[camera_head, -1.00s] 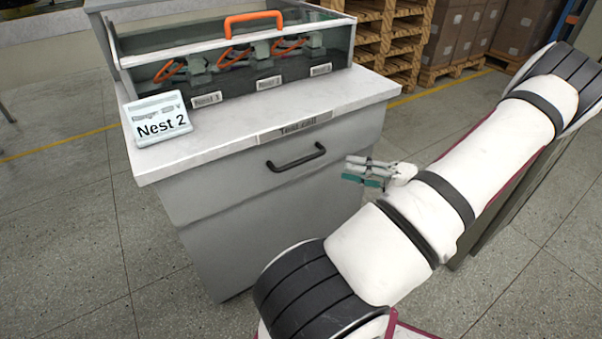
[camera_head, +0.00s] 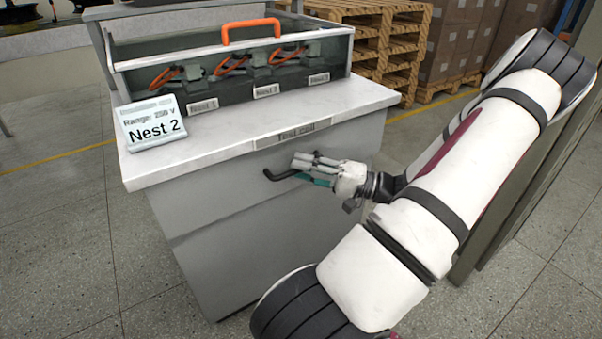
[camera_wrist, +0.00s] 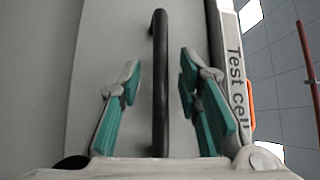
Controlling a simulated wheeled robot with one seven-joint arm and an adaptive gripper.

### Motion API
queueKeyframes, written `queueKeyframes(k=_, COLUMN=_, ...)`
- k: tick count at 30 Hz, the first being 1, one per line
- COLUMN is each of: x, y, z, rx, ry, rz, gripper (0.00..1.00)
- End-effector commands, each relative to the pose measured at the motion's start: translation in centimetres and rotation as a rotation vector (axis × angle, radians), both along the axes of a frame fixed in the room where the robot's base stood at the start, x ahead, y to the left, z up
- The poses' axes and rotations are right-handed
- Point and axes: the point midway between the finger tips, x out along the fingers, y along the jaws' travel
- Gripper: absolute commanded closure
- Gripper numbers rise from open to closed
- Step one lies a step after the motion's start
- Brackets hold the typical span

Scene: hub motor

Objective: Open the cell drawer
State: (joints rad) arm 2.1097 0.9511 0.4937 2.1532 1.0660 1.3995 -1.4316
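The cell drawer (camera_head: 215,222) is the grey front under the white top, below the "Test cell" label (camera_head: 291,133). It is shut. Its black bar handle (camera_head: 281,175) is partly hidden behind my gripper (camera_head: 310,170) in the head view. In the wrist view, the handle (camera_wrist: 160,85) stands upright in the picture, between the two teal-padded fingers of my gripper (camera_wrist: 160,90). The fingers are open, with a gap on each side of the handle. The label also shows in the wrist view (camera_wrist: 237,85), to the right.
A clear-sided box (camera_head: 232,65) with an orange handle (camera_head: 251,30) stands on the countertop, with several orange-levered clamps inside. A "Nest 2" sign (camera_head: 153,124) stands at the left of the top. Pallets (camera_head: 400,45) and cartons (camera_head: 455,40) are behind. Floor is clear at the left.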

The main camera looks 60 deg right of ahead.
Motion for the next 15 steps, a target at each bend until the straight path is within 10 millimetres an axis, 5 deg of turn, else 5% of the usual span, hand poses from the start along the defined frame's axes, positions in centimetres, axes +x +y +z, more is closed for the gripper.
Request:
queueKeyframes(k=11, x=0.67, y=0.18, z=0.11, rx=0.001, ry=0.000, rz=0.000, gripper=0.69)
queueKeyframes(k=15, x=0.65, y=0.17, z=0.11, rx=0.000, ry=0.000, rz=0.000, gripper=0.96)
